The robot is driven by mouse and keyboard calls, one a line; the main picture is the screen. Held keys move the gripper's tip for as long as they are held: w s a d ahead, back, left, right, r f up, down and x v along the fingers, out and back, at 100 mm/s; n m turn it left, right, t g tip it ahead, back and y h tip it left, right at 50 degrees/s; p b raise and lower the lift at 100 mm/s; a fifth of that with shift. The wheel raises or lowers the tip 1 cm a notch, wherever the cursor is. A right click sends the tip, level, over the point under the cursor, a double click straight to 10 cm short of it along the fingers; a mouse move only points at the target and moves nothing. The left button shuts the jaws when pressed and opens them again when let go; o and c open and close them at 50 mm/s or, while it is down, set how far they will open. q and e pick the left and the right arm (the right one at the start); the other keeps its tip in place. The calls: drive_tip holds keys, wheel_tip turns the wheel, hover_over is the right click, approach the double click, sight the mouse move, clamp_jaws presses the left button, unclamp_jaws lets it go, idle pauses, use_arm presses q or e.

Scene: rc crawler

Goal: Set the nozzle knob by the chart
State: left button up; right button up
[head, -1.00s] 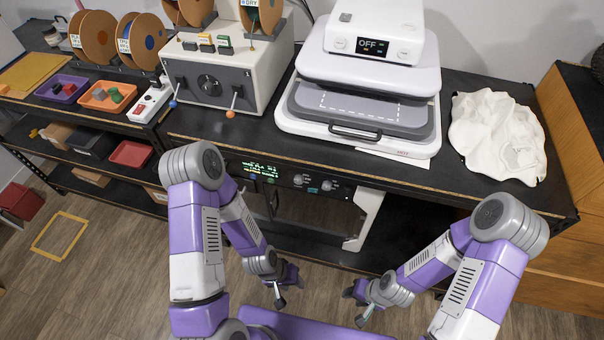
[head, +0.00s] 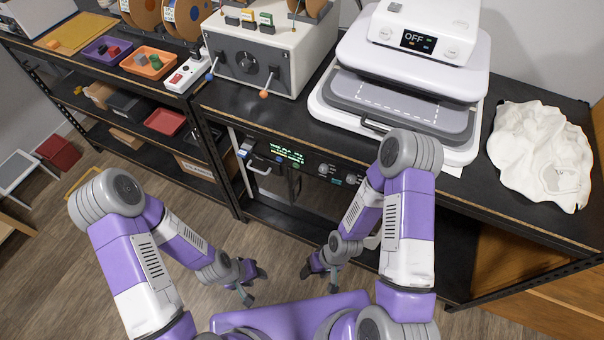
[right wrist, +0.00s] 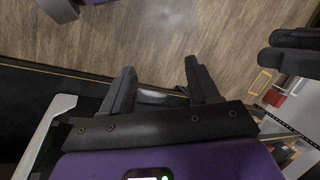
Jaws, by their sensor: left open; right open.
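Under the bench, a dark machine panel bears a green-text display (head: 287,153), whose text is too small to read, and small round knobs (head: 323,168). I cannot tell which knob is the nozzle knob. I cannot pick out a chart. My left gripper (head: 255,284) is open and empty, low in front of the bench. My right gripper (head: 318,280) is open and empty beside it, below the panel and apart from it. Its spread fingers show in the right wrist view (right wrist: 160,88).
A white heat press (head: 470,150) reading OFF and a crumpled white cloth (head: 540,155) lie on the bench. Orange (head: 148,70) and purple (head: 107,58) trays and a power strip (head: 184,76) stand at left. Wooden floor (head: 225,225) is free before the bench.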

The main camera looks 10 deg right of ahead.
drive_tip(key=s+d+f+n+g+h+b, duration=0.4)
drive_tip(key=d+n+h, duration=0.4)
drive_tip(key=n, duration=0.9)
drive_tip(key=w+d+r+n+t+h, duration=0.1)
drive_tip(key=w+d+n+t+h, duration=0.3)
drive_tip(key=w+d+n+h, duration=0.3)
drive_tip(key=n+t+y+b, duration=0.2)
drive_tip(key=n+t, duration=1.5)
approach(322, 171)
drive_tip(key=w, duration=0.2)
drive_tip(key=b+x, duration=0.1)
drive_tip(key=x, duration=0.2)
drive_tip(key=d+x, duration=0.1)
drive_tip(key=x, duration=0.2)
drive_tip(key=shift+w+d+r+b, duration=0.1)
drive_tip(key=shift+d+r+b, duration=0.05)
drive_tip(key=shift+b, duration=0.2)
